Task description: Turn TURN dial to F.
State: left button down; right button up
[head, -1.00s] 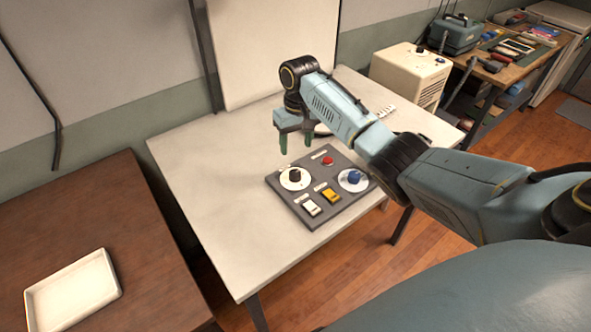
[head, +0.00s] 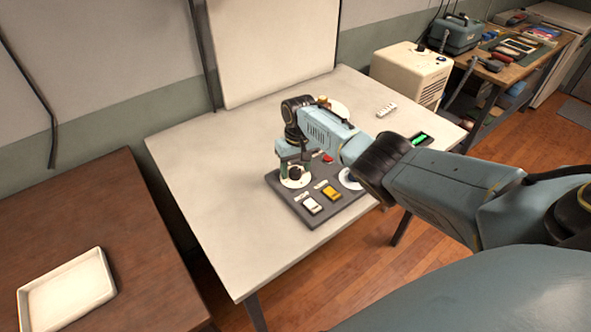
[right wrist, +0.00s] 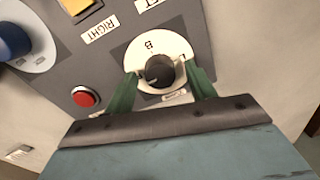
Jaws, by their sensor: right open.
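A grey control panel (head: 312,213) lies on the light table. The black knob (head: 295,172) sits on a white disc at its far left corner. In the right wrist view the black knob (right wrist: 159,71) has a letter B on its disc; another letter at the disc's edge is hard to read. A small label below is partly covered. My right gripper (head: 295,170) is open, pointing down, with its green fingers on either side of the knob; I cannot tell whether they touch it. My left gripper is not in view.
The panel also bears a red button (right wrist: 85,97), a yellow switch (head: 331,193), a white switch (head: 312,206) and a blue dial (right wrist: 14,40), mostly behind my arm in the head view. A white tray (head: 66,290) lies on the brown table. The light table's left part is clear.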

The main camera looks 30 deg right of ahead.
jog(key=shift+f, duration=0.1)
jog(key=shift+c, duration=0.2)
jog(key=c, duration=0.9)
jog(key=shift+n, duration=0.3)
jog(key=n, duration=0.3)
jog(key=shift+n, duration=0.3)
jog(key=n+b, duration=0.1)
jog(key=n, duration=0.3)
jog(key=shift+w+a+n, duration=0.1)
jog(key=shift+n, duration=0.2)
jog(key=n, duration=0.4)
jog(key=shift+n+g, duration=0.3)
jog(key=shift+n+b, duration=0.35)
jog(key=shift+n, duration=1.85)
jog(key=shift+h, duration=0.3)
